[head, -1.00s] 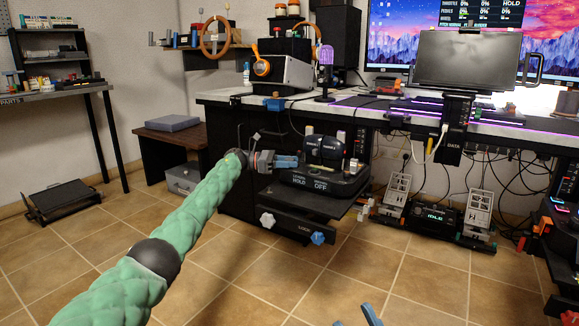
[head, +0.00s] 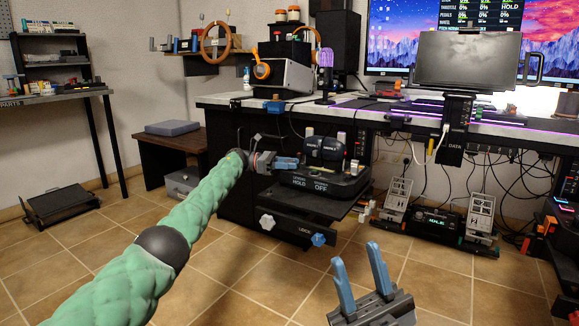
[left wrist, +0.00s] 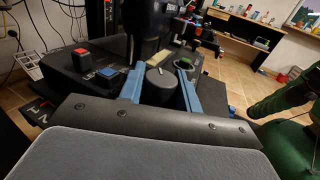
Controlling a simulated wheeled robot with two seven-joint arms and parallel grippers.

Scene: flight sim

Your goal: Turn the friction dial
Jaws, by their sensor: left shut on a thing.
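The throttle unit (head: 318,183) sits on a black shelf below the desk edge, with dark levers (head: 325,148) on top and labels reading HOLD and OFF. My left gripper (head: 297,162) is at its left side. In the left wrist view, a round dark grey dial (left wrist: 161,84) stands between the blue fingers of my left gripper (left wrist: 161,92); they are shut on it. The dial is hidden in the head view. My right gripper (head: 360,277) is open and empty, low in front of the unit, with its fingers pointing up.
In the left wrist view, a red button (left wrist: 81,56) and a blue button (left wrist: 107,73) lie beside the dial. Pedals (head: 397,198) stand on the floor to the right. The tiled floor in front is clear.

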